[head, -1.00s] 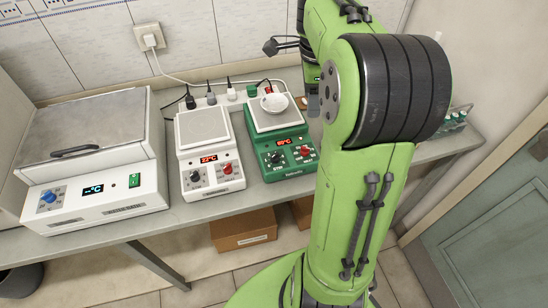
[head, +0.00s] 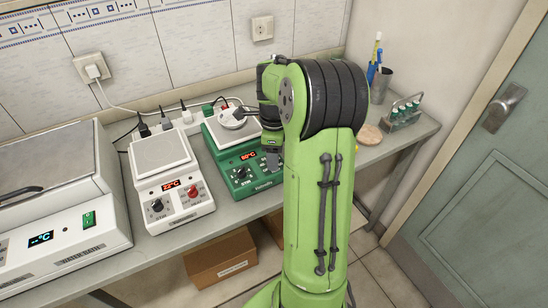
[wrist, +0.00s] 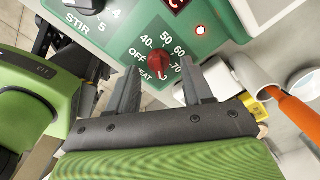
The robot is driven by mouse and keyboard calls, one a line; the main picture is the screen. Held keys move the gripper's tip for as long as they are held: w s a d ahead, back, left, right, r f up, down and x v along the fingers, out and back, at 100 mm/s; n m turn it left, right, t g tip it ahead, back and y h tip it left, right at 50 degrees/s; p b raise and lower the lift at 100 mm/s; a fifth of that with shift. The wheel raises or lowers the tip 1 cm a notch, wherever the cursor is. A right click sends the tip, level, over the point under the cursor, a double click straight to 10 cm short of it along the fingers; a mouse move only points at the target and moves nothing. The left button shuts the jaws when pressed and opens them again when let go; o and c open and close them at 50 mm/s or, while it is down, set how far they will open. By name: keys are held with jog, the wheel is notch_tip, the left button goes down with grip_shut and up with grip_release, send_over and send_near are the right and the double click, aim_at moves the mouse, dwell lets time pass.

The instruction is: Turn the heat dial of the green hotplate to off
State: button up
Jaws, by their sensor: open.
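The green hotplate (head: 240,150) stands on the bench with its red display lit, reading about 60 °C. Its black stir knob (head: 241,174) shows at the front left, while its heat dial is hidden behind my arm. In the wrist view the red heat dial (wrist: 156,66) sits among the marks OFF, 40, 50, 60 and 70. My gripper (wrist: 162,69) is open, with one finger on each side of the dial; contact cannot be told. In the head view my gripper (head: 272,158) is partly seen at the hotplate's right front.
A white dish (head: 231,121) sits on the green hotplate's top. A white hotplate (head: 160,154) with its own red knob stands to the left. A tube rack (head: 405,113), a pen cup (head: 380,86) and a round cork-coloured disc (head: 370,134) are to the right.

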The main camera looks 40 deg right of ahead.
jog(key=shift+f, duration=0.1)
grip_shut()
dwell(0.4)
